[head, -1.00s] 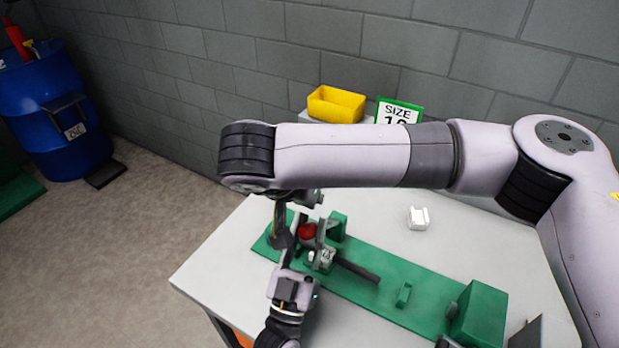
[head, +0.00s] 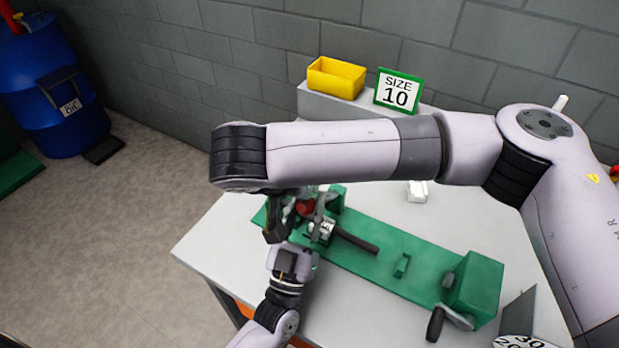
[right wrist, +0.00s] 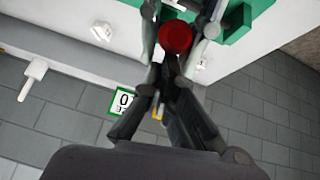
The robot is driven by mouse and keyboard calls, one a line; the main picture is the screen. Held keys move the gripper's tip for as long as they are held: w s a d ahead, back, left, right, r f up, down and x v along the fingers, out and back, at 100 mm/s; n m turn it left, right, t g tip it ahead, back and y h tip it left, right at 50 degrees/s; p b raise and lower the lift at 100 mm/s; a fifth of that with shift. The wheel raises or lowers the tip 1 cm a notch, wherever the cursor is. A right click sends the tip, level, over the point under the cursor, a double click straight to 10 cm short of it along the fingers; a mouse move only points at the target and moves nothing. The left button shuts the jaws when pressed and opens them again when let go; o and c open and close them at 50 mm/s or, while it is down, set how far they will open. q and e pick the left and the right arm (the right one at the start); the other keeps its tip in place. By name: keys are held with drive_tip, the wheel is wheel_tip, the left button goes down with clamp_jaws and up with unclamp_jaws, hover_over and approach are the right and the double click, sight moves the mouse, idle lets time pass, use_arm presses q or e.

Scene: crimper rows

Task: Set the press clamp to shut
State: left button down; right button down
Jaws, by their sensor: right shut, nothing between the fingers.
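The press clamp (head: 330,210) stands at the left end of a green base (head: 410,275) on the table. Its red ball knob (head: 307,207) shows in the head view and large in the right wrist view (right wrist: 176,36). My right gripper (right wrist: 160,76) is shut and empty, its fingertips close to the knob; whether they touch it is unclear. In the head view my right arm's end hides part of this gripper. My left gripper (head: 284,236) is beside the clamp's near left side, and its fingers overlap dark parts, so its opening is unclear. The clamp's exact position is partly hidden.
A dark bar (head: 356,240), a green block (head: 476,284) and a black crank handle (head: 435,324) are along the base. A small white block (head: 417,191) sits behind. A yellow bin (head: 336,78) and a SIZE 10 sign (head: 398,91) are on a ledge (head: 318,101).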

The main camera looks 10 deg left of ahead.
use_arm(q)
drive_tip(key=c, duration=1.7)
unclamp_jaws()
drive_tip(key=shift+w+r, duration=0.2)
drive_tip(key=shift+r, duration=0.2)
use_arm(e)
drive_tip(key=shift+s+a+f, duration=0.2)
drive_tip(key=shift+s+f, duration=0.2)
drive_tip(key=shift+s, duration=0.05)
use_arm(q)
drive_tip(key=o, duration=0.4)
drive_tip(key=shift+f, duration=0.15)
use_arm(e)
drive_tip(key=shift+w+d+r, duration=0.15)
use_arm(q)
drive_tip(key=shift+s, duration=0.1)
drive_tip(key=shift+f, duration=0.1)
use_arm(e)
drive_tip(key=shift+w, duration=0.1)
